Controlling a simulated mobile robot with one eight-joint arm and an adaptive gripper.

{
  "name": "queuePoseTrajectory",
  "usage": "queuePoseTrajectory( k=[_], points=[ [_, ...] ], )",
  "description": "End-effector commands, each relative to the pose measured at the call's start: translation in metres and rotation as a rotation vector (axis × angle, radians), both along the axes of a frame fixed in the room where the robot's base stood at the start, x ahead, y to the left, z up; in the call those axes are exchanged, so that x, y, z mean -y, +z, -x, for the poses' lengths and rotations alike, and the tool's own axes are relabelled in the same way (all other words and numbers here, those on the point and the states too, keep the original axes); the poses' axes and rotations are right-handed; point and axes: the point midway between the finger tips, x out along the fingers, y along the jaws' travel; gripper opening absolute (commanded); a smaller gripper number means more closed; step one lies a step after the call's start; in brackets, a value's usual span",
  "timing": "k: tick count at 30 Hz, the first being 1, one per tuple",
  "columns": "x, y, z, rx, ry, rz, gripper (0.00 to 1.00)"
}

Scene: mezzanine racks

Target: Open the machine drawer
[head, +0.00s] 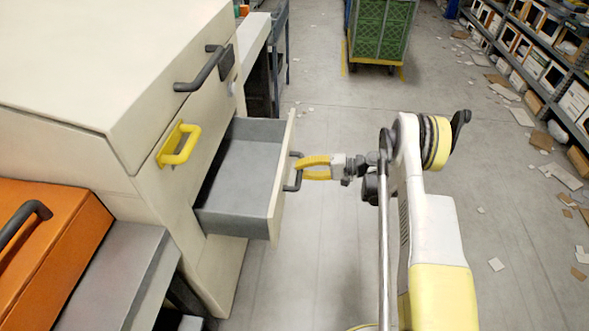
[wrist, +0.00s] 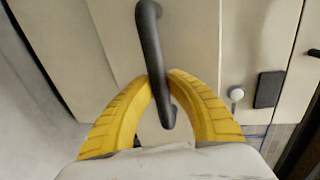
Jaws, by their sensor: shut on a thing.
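The machine drawer (head: 240,180) is pulled out of the cream machine (head: 160,205) in the head view, and its grey inside shows empty. Its dark grey handle (head: 293,180) is on the cream front panel. My gripper (head: 305,168) has yellow fingers and is shut on that handle, to the right of the drawer front. In the wrist view the yellow fingers close on the lower part of the dark handle (wrist: 152,50). The drawer front (wrist: 115,45) lies behind it.
A yellow handle (head: 180,145) and another dark handle (head: 203,68) are on the machine. An orange box (head: 45,250) stands at lower left. A green crate cart (head: 382,30) is at the back. Shelves (head: 545,60) and litter line the right; mid floor is clear.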

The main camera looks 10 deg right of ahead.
Motion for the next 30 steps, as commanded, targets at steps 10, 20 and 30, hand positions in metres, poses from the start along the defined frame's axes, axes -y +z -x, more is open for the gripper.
queuePoseTrajectory(
  k=[10, 20, 30],
  points=[
    [0.000, 0.000, 0.000, 0.000, 0.000, -0.001, 0.41],
    [0.003, 0.001, 0.001, -0.001, -0.001, 0.000, 0.41],
    [0.063, 0.014, 0.022, -0.001, -0.005, 0.000, 0.41]
  ],
)
